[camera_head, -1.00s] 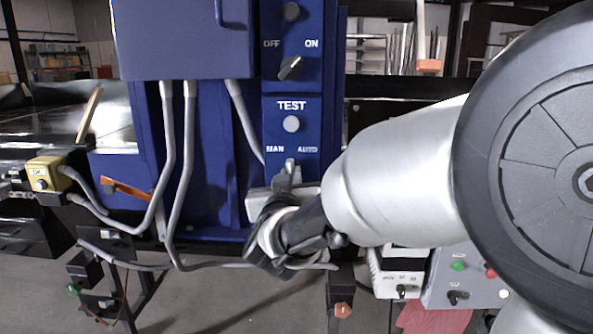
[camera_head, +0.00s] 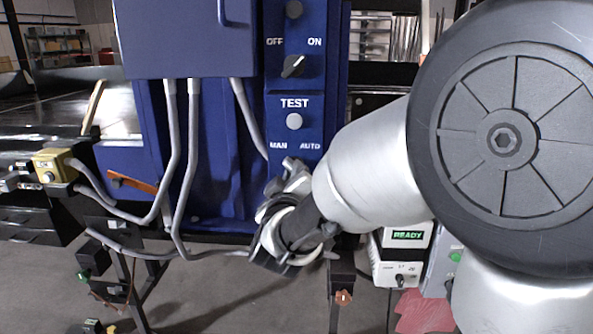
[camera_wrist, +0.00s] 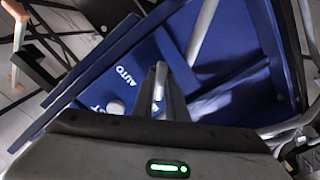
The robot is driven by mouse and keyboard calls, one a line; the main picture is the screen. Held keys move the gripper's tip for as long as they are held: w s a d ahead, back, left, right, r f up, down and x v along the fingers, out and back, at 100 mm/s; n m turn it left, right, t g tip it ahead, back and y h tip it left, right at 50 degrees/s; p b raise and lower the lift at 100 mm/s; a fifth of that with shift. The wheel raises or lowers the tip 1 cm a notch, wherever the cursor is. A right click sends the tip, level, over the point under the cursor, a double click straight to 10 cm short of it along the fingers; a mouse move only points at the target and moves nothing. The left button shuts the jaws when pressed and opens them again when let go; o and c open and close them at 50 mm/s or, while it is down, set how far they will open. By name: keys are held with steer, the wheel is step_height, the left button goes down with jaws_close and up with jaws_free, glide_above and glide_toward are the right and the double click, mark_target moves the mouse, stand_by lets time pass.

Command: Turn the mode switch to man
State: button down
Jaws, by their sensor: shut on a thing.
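The blue control panel (camera_head: 310,150) carries the white labels MAN (camera_head: 278,146) and AUTO (camera_head: 310,146) below a TEST label and a round light button (camera_head: 294,121). The mode switch sits under these labels, mostly hidden by my gripper (camera_head: 294,170). My gripper is shut on the switch knob, its body tilted below the panel. In the wrist view, my fingers (camera_wrist: 160,90) meet at the blue panel beside the AUTO label (camera_wrist: 127,75). The MAN label is not readable there, and which way the knob points cannot be told.
An OFF/ON knob (camera_head: 293,67) is higher on the same panel. Grey conduits (camera_head: 172,150) run down at the left. A yellow box (camera_head: 52,165) is further left. A white unit with a READY display (camera_head: 407,236) stands low at the right, near my arm.

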steer(key=shift+r, duration=0.15)
steer(key=c, duration=1.8)
jaws_free()
steer(key=shift+w, duration=0.1)
steer(key=shift+o, duration=0.2)
